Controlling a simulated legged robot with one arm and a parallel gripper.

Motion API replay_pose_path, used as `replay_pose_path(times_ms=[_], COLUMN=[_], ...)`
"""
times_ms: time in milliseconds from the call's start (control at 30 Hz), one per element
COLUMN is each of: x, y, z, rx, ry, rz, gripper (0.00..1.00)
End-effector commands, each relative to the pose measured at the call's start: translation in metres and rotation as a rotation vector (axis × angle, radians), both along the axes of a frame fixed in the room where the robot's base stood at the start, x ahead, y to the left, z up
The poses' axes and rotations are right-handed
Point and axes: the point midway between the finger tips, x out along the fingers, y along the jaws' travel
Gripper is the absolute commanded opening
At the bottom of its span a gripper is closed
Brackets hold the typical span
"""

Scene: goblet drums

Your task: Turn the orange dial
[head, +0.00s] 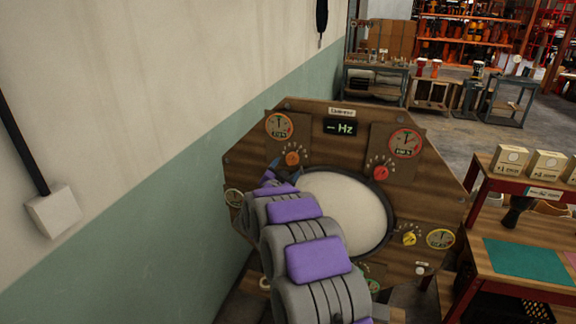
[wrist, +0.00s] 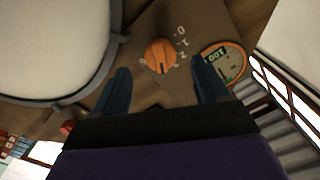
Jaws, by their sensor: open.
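The orange dial (head: 292,158) sits at the upper left of a wooden octagonal panel (head: 330,112), below a round gauge (head: 279,126). In the wrist view the orange dial (wrist: 160,55) has a dark pointer line and white numbers around it. My gripper (wrist: 162,80) is open, with one dark finger on each side of the dial's lower area in the picture. The fingers look apart from the dial. In the head view my gripper (head: 282,172) is just below and left of the dial, partly hidden by my arm.
A round pale drumhead (head: 350,205) fills the panel's middle. A red dial (head: 381,172) and a yellow dial (head: 409,239) are on the right side. A wall (head: 130,150) runs close along the left. A red-framed table (head: 525,232) stands at the right.

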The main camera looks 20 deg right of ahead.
Motion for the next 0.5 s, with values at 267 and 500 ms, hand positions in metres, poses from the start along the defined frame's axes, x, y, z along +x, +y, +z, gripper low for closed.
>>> replay_pose_path(times_ms=[267, 500], x=[-0.04, -0.073], y=[0.033, 0.059], z=[0.0, 0.0], rx=[0.002, 0.0], ry=[0.003, 0.002], rz=[0.003, 0.003], gripper=[0.74, 0.74])
